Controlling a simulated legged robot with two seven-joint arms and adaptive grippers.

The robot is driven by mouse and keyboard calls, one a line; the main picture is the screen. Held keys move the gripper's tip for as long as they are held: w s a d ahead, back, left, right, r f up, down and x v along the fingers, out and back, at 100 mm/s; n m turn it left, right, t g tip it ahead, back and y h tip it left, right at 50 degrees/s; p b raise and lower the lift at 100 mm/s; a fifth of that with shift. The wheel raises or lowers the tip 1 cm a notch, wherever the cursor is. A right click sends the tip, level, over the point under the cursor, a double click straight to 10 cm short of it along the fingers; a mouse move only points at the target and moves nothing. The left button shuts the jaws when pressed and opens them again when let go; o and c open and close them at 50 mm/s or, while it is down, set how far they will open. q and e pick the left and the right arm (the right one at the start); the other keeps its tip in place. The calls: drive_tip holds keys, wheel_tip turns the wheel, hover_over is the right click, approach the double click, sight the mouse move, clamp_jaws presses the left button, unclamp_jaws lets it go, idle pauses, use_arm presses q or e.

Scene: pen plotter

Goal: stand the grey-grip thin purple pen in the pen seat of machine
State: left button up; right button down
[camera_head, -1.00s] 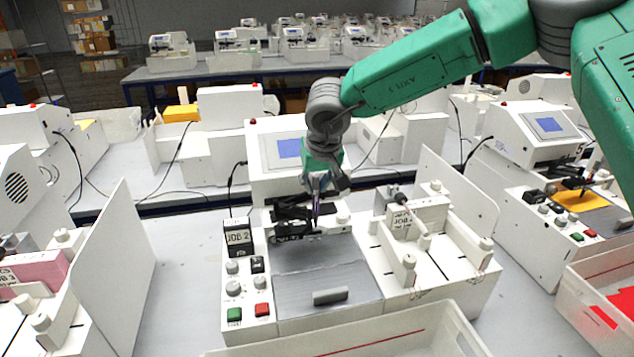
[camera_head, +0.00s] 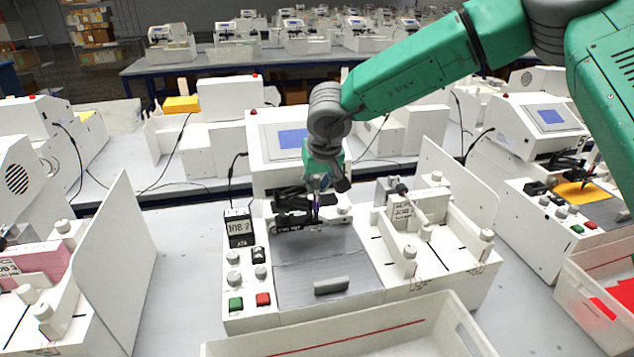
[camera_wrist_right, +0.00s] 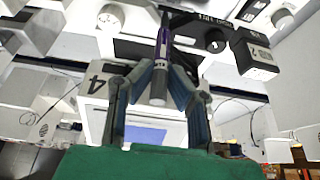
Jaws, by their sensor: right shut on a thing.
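The machine (camera_head: 355,273), white with a grey plate, stands in the middle of the head view. Its dark pen carriage (camera_head: 290,205) spans the back of the plate. My right gripper (camera_head: 321,186) is over the carriage's right end, shut on the thin purple pen (camera_head: 317,206). In the right wrist view the pen (camera_wrist_right: 164,45) runs lengthwise between the fingers (camera_wrist_right: 164,78), its grey grip (camera_wrist_right: 158,88) nearest me. Its far end is beside the black carriage part (camera_wrist_right: 190,30); I cannot tell whether it is inside the seat. My left gripper is out of view.
A white bin (camera_head: 360,335) stands in front of the machine. White posts and a fence panel (camera_head: 455,190) stand to its right, and another panel (camera_head: 115,240) to its left. A label box (camera_head: 239,228) stands left of the carriage. Similar machines fill the benches behind.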

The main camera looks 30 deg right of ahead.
sight(317, 199)
drive_tip(key=shift+f+b, duration=0.3)
drive_tip(key=shift+f, duration=1.95)
drive_tip(key=c, duration=1.5)
unclamp_jaws()
drive_tip(key=shift+o, duration=0.2)
drive_tip(key=shift+r, duration=0.1)
drive_tip(key=d+v, duration=0.1)
drive_tip(key=v, duration=1)
drive_tip(key=shift+a+r, duration=0.3)
drive_tip(key=shift+a, duration=0.2)
drive_tip(key=shift+s, duration=0.15)
